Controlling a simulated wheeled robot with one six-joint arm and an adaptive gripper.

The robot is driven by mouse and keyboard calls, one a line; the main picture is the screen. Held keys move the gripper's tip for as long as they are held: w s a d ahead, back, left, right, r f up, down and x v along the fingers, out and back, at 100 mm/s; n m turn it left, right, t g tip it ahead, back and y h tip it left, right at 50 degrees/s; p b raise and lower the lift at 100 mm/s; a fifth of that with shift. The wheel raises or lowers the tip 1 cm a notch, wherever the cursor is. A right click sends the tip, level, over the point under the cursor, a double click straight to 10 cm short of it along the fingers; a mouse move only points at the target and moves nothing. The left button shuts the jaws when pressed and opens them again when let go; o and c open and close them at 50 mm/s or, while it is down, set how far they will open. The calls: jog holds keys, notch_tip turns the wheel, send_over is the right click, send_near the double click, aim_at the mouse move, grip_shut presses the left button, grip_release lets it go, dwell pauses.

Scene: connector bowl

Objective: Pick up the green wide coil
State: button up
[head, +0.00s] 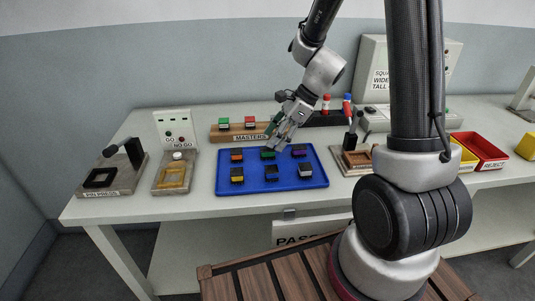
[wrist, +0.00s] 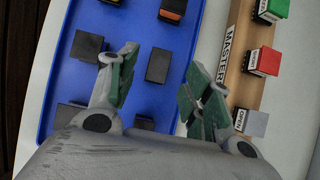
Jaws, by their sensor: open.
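A dark block with a green band, the green coil (head: 267,154), sits in the middle of the back row on the blue tray (head: 225,185) in the head view. Its width is hard to judge there. My gripper (head: 274,137) is open just above and behind it, pointing down. In the wrist view my open gripper (wrist: 163,62) has one green-padded finger on each side of a dark block (wrist: 158,66), which matches that place in the row. The block looks apart from both fingers, and its green does not show from above. Nothing is held.
Several other dark blocks with coloured bands share the tray, including an orange one (head: 236,155) and a purple one (head: 299,151). The wooden MASTERS rack (head: 237,136) with green and red blocks stands close behind. Fixtures stand left and right; a red REJECT bin (head: 486,148) is far right.

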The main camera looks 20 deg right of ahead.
aim_at(267, 149)
jog(key=x, duration=0.4)
jog(key=shift+d, duration=0.15)
jog(key=c, duration=1.1)
jog(key=shift+r, duration=0.1)
